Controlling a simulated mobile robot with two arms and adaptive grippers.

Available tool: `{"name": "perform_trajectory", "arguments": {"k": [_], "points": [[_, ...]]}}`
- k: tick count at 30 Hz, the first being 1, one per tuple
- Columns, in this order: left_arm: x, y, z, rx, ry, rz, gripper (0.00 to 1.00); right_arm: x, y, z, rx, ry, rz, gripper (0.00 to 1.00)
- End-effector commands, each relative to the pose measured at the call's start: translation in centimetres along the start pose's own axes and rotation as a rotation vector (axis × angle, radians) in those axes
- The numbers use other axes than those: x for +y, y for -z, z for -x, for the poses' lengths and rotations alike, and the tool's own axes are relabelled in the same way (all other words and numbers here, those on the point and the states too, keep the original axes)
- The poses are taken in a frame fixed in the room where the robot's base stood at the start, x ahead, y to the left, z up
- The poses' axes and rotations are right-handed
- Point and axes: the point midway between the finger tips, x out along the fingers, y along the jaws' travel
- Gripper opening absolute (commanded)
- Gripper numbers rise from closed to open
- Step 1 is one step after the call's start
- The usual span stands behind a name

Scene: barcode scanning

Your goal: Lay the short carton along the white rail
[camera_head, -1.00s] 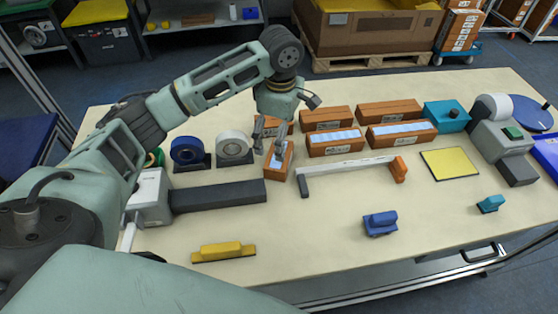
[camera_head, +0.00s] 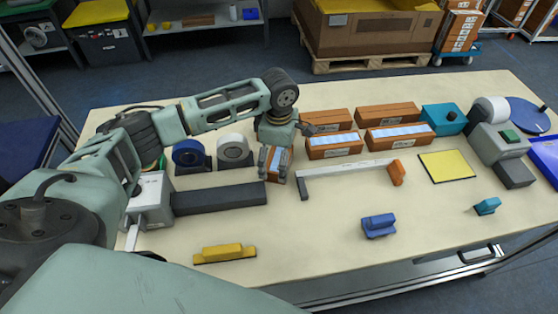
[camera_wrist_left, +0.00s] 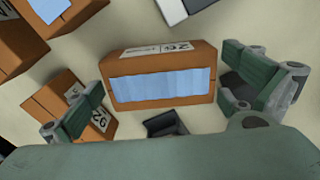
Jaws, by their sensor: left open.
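The short carton (camera_head: 278,163) is orange-brown and stands on the table just left of the white rail, partly hidden by my left gripper. In the left wrist view the carton (camera_wrist_left: 162,77) shows a pale blue top strip and a white label. My left gripper (camera_head: 276,171) is low over the carton, its open fingers on either side of it; in the wrist view gaps show between the fingers and the carton. The white rail (camera_head: 345,167) lies to the right, with a dark left end and an orange block (camera_head: 397,173) at its right end. My right gripper is out of view.
Several orange cartons (camera_head: 335,146) stand behind the rail. Tape rolls (camera_head: 233,150) and a dark grey bar (camera_head: 220,197) are to the left. A blue block (camera_head: 379,225) and a yellow block (camera_head: 223,253) sit in front. The table between rail and blue block is clear.

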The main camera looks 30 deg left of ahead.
Motion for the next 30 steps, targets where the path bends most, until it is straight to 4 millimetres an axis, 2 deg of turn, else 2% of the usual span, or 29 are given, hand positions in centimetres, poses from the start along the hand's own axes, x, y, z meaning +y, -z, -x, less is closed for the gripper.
{"name": "perform_trajectory", "arguments": {"k": [3, 20, 30], "points": [[-0.01, -0.02, 0.0, 0.0, 0.0, 0.0, 0.99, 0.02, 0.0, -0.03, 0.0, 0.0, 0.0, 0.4], [0.02, -0.05, 0.1, -0.001, 0.0, 0.0, 0.5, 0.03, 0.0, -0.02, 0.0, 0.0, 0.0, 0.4], [0.08, -0.07, 0.74, -0.002, -0.002, 0.0, 0.49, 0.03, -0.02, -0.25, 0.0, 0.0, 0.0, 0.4]]}}
